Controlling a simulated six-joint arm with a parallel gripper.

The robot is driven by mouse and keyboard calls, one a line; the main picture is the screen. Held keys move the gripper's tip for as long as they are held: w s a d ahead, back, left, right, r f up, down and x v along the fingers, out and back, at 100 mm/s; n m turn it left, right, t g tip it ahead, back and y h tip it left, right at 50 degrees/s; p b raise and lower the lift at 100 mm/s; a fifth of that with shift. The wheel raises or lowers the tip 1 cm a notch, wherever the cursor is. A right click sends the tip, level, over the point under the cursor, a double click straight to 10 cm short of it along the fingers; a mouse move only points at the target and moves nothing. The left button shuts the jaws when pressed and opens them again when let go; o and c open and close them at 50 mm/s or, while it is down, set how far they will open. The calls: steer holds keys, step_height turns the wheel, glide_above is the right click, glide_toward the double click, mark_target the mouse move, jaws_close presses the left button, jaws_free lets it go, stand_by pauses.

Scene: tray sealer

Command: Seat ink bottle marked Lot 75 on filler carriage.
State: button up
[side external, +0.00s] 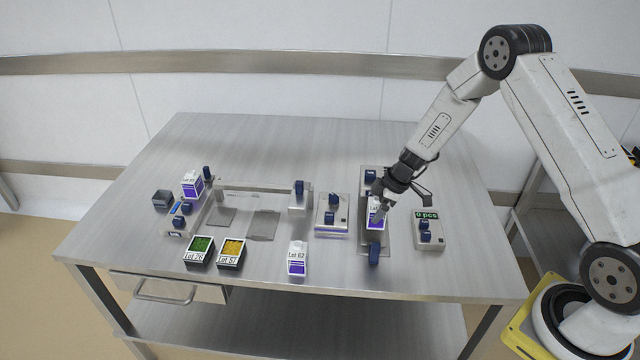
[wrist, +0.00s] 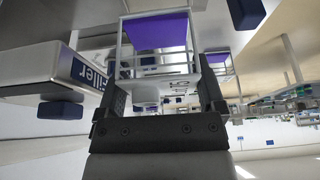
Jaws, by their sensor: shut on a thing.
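A white and purple ink bottle (side external: 376,221) is upright at the filler station, right of the table's middle; its label begins "Lot", the number is hidden. My gripper (side external: 378,207) is shut on it from above and behind. In the wrist view the white and purple bottle (wrist: 158,35) fills the space between my fingers (wrist: 163,100). The filler carriage (side external: 374,240) shows as a grey strip under and in front of the bottle, with a blue knob (side external: 374,255) at its front. I cannot tell whether the bottle touches it.
Another bottle, Lot 62 (side external: 297,262), stands front centre. A third bottle (side external: 192,184) stands at left. Trays Lot 26 (side external: 199,251) and Lot 57 (side external: 231,254) lie front left. A counter box (side external: 429,235) reading 0 pcs stands right; a grey control box (side external: 331,216) stands left of the filler.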

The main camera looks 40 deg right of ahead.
steer(key=shift+f, duration=2.1)
steer(key=shift+f, duration=0.25)
steer(key=o, duration=1)
steer(key=shift+r, duration=0.15)
steer(key=shift+r, duration=3.9)
